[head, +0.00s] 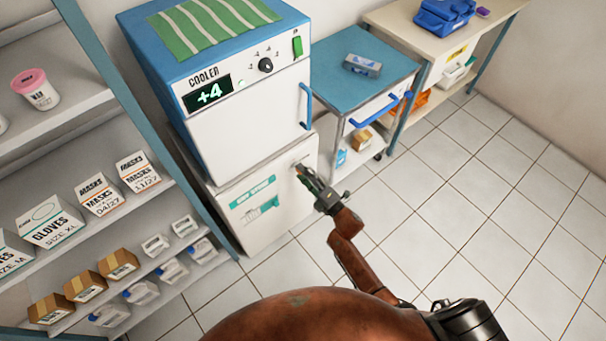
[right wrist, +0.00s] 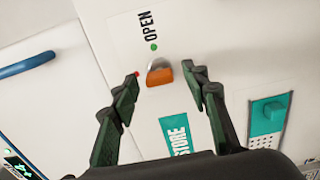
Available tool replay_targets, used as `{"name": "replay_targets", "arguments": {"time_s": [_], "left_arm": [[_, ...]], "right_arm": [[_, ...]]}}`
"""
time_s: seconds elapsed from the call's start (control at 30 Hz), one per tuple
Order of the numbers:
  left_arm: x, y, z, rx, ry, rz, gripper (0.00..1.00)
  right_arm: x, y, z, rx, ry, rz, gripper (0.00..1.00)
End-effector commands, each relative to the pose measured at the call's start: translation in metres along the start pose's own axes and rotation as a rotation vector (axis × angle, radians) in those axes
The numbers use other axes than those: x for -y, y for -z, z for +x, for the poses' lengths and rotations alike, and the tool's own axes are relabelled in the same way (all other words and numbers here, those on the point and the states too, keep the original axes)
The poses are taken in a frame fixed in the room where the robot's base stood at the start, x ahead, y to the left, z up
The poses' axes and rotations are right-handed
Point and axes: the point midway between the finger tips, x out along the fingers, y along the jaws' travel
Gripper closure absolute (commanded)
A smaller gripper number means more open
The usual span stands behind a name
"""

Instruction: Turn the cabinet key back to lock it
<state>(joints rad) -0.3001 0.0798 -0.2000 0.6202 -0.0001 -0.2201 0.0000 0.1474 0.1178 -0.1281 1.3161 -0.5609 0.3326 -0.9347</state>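The white cabinet (head: 280,178) stands under the cooler, with green lettering on its door. In the right wrist view, an orange key (right wrist: 160,76) sits at a grey round lock (right wrist: 158,63) on the cabinet's white face. The word OPEN (right wrist: 148,26) with a green dot is above it, and a red dot (right wrist: 137,73) is to its left. My right gripper (right wrist: 164,86) is open, with one finger on each side of the key and gaps between. In the head view, the right gripper (head: 306,174) is at the door's right side and largely hides the key. My left gripper is not in view.
A blue-topped cooler (head: 250,125) reading +4 sits above the cabinet. A blue-topped trolley (head: 383,63) stands to the right, with a bench (head: 405,20) beyond. Shelves (head: 75,108) with boxes of masks and gloves are at the left. The tiled floor (head: 480,180) at right is clear.

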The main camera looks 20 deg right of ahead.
Motion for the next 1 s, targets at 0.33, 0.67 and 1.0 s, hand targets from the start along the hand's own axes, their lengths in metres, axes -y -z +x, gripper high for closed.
{"name": "replay_targets", "arguments": {"time_s": [0.33,0.67,1.0], "left_arm": [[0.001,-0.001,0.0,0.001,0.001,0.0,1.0],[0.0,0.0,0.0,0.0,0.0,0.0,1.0],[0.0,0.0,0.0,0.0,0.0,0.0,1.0]], "right_arm": [[0.0,0.0,-0.011,0.0,0.0,-0.001,0.58],[0.001,0.0,-0.077,0.0,0.001,0.0,0.58],[0.0,0.0,-0.118,0.0,0.0,0.0,0.58]]}}
